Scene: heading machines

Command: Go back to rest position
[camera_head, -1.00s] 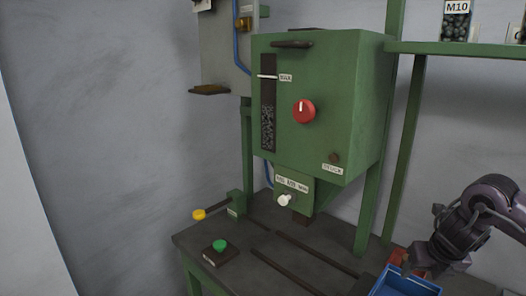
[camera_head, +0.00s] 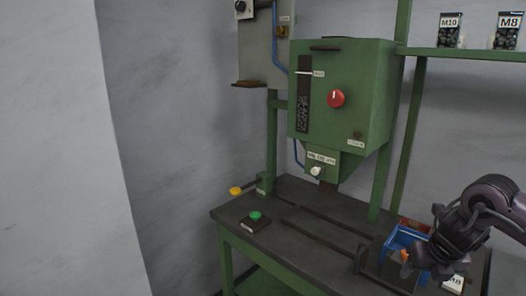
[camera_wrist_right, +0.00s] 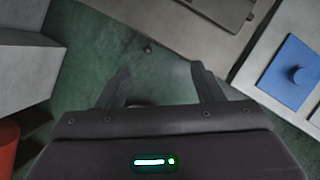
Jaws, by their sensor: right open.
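My right gripper (camera_head: 420,262) shows at the lower right of the head view, over the right end of the dark bench top, close to a blue bin (camera_head: 404,238). In the right wrist view its two fingers (camera_wrist_right: 160,88) are spread apart with nothing between them. Below them lies a green floor. My left gripper is in neither view.
A green machine (camera_head: 340,100) with a red knob (camera_head: 336,98) stands on the bench (camera_head: 300,245). A green button (camera_head: 255,215) and a yellow-tipped lever (camera_head: 236,190) are at its left. A shelf (camera_head: 470,54) holds M10 and M8 containers. A pale wall fills the left.

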